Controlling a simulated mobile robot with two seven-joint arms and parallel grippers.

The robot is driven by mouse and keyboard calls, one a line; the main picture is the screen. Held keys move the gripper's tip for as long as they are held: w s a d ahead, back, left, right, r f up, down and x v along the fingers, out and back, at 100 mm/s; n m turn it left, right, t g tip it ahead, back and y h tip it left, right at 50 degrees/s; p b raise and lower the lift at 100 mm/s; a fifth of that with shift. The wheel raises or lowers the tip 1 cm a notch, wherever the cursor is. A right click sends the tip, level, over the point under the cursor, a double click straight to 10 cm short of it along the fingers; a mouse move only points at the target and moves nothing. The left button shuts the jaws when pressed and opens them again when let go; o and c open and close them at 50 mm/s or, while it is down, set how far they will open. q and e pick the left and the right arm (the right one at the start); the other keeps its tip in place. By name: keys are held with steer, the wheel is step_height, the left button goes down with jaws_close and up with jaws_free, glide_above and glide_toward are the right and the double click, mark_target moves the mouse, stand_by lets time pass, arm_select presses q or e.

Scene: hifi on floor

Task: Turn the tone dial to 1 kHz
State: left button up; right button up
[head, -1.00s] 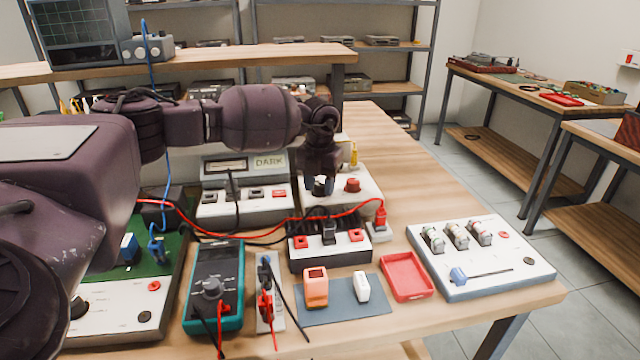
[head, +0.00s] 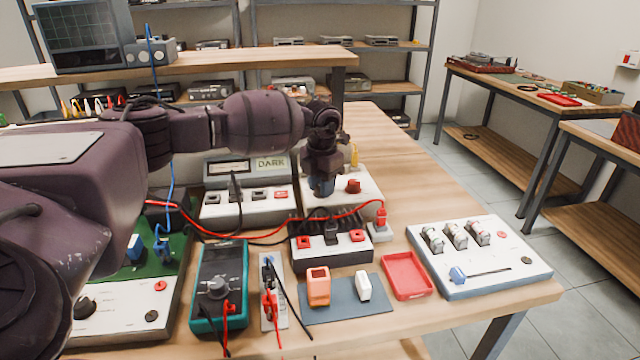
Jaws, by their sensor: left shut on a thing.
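A white box (head: 366,200) with a red knob (head: 353,186) and a yellow plug (head: 354,155) stands at the back middle of the bench. My left gripper (head: 322,187) points down at the left part of this box, with its bluish fingertips low over the top face. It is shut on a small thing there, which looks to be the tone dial. The fingers hide the dial, so its pointer and the markings, including 1 kHz, cannot be read. My right gripper is not in view.
Left of the box stands a meter unit marked DARK (head: 247,204). In front are a black-finned unit (head: 330,250) with a red lead, a teal multimeter (head: 218,285), a red tray (head: 406,275) and a white panel (head: 480,257).

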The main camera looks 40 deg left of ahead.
arm_select(q)
steer(key=shift+r+m, duration=0.1)
steer(key=shift+m, duration=2.1)
steer(key=o, duration=0.9)
